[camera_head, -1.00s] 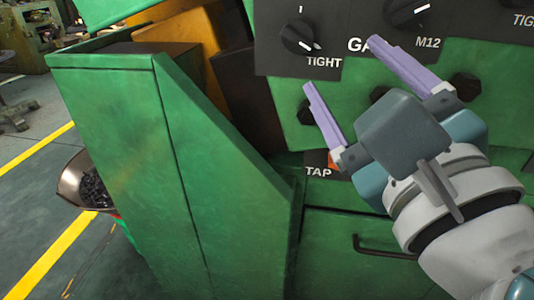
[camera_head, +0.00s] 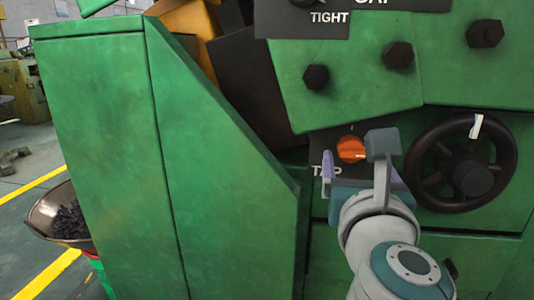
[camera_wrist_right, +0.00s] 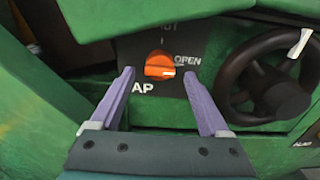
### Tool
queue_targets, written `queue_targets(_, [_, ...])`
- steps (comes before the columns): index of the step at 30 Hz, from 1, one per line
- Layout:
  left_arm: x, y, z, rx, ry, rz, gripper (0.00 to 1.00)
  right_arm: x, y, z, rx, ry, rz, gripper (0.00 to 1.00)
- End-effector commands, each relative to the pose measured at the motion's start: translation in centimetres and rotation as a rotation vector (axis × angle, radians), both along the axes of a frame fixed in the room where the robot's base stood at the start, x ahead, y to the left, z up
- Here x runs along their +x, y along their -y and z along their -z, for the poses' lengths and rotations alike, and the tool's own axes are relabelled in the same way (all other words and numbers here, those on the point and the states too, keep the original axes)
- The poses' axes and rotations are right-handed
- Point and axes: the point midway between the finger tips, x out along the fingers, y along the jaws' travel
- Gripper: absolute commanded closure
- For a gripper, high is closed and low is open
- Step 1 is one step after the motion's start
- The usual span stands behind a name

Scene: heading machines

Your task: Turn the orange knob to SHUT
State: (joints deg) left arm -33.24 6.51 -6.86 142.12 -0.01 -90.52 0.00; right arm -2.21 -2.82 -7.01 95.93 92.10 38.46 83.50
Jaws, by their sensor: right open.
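The orange knob (camera_head: 351,149) sits on a dark label plate on the green machine. In the right wrist view the knob (camera_wrist_right: 159,66) shows a white mark on its right side, beside the word OPEN. The label above it is partly cut off. My right gripper (camera_wrist_right: 163,88) is open and empty, its two lilac fingers spread to the left and right below the knob, apart from it. In the head view my right gripper (camera_head: 350,172) is just below and in front of the knob, one finger partly hidden by its own body. My left gripper is not in view.
A black handwheel (camera_head: 461,164) stands close to the right of the knob. Dark hex bolts (camera_head: 398,55) stick out above. A green slanted housing (camera_head: 215,170) juts out at the left. A bowl of dark pieces (camera_head: 62,215) is at the far left.

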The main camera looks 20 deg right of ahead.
Motion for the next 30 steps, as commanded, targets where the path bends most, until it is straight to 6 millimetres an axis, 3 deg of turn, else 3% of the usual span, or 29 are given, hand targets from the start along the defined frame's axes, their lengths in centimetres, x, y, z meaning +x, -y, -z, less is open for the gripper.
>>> queue_targets(6, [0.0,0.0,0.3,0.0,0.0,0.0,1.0,2.1,1.2,0.0,-0.001,0.0,-0.001,0.2])
queue_targets(15, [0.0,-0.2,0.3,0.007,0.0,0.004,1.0,2.3,1.4,0.0,-0.001,-0.001,-0.001,0.2])
queue_targets(30, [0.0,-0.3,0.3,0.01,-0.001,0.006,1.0,2.3,1.4,0.0,-0.001,-0.001,-0.002,0.76])
